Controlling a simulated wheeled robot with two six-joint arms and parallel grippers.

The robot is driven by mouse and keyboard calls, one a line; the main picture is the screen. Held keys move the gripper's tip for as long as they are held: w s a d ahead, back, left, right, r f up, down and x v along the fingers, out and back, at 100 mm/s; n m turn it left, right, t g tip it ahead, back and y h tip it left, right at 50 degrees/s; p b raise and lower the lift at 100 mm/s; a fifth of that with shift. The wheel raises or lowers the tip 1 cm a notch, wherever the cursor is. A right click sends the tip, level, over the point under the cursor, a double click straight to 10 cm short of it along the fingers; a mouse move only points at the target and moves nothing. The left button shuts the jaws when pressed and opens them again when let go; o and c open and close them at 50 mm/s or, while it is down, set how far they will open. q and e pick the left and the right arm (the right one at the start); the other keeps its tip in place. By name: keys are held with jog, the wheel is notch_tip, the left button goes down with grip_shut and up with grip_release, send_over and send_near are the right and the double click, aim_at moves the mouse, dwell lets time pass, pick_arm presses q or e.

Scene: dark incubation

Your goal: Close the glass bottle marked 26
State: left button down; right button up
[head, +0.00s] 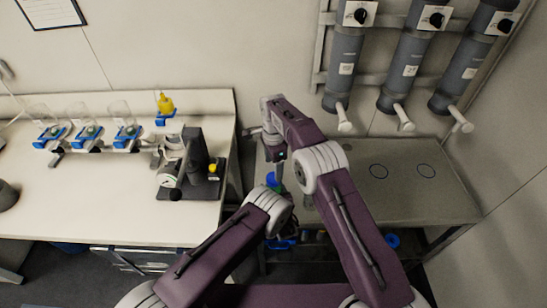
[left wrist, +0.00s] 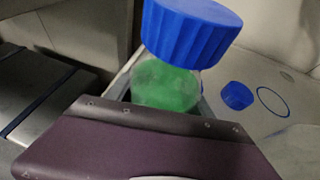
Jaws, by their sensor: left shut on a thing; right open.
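In the left wrist view a bottle with green contents (left wrist: 165,88) stands between the grey fingers of my left gripper (left wrist: 162,101), which is shut on it. A ribbed blue cap (left wrist: 190,28) is over its mouth. I cannot tell whether the cap is seated or screwed down. No mark 26 is readable. In the head view a blue cap (head: 271,180) shows small between my crossed arms. My right gripper (head: 279,173) points down close beside it, open. Its fingertips are hard to make out, and my arms hide most of the bottle.
Another blue cap (left wrist: 237,95) lies on the grey bench beside a drawn ring. The grey bench (head: 440,200) is clear at right. Grey cylinders (head: 408,65) hang above it. The white bench (head: 110,195) at left holds clamped flasks (head: 122,115), a yellow bottle (head: 165,103) and a black stand (head: 196,155).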

notch_tip(320, 180, up, 6)
jog(key=shift+f, duration=0.1)
pick_arm(q)
jog(key=shift+c, duration=1.5)
grip_release()
jog(key=v, duration=0.9)
jog(key=shift+r, duration=0.1)
